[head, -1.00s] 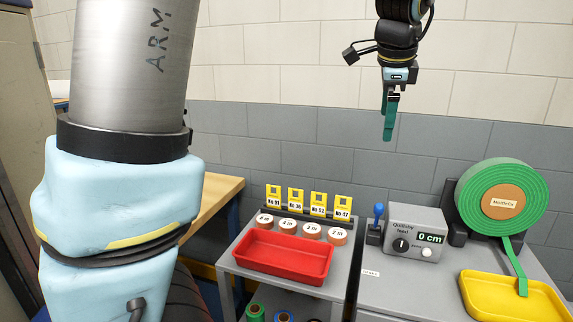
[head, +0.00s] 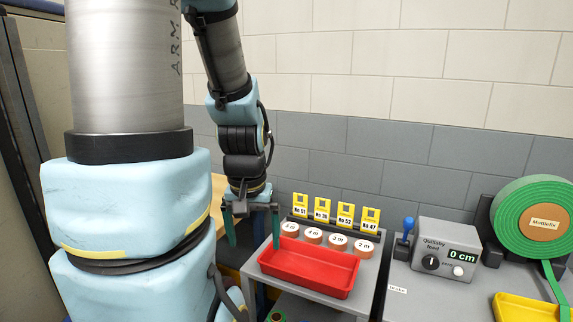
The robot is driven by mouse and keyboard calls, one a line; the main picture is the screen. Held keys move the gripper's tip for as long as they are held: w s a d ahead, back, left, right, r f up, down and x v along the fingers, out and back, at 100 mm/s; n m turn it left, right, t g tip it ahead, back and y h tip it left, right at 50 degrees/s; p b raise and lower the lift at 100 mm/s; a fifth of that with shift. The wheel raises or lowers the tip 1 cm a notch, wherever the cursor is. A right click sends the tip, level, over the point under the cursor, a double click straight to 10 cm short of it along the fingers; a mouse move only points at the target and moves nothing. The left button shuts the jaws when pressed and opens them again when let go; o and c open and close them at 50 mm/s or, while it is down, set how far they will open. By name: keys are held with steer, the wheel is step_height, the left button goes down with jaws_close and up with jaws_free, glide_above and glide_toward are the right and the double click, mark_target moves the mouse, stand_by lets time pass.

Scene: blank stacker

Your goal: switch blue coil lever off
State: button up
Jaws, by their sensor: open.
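The blue lever (head: 408,227) stands upright on a small dark base, just left of the grey feed box (head: 448,247). Nothing hides the lever.
The red tray (head: 309,278) sits on a grey stand, with several round tape rolls (head: 313,236) and yellow number cards (head: 322,207) behind it. A yellow tray (head: 516,308) lies below the coil. The space above the feed box is clear.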

steer(key=shift+c, duration=0.2)
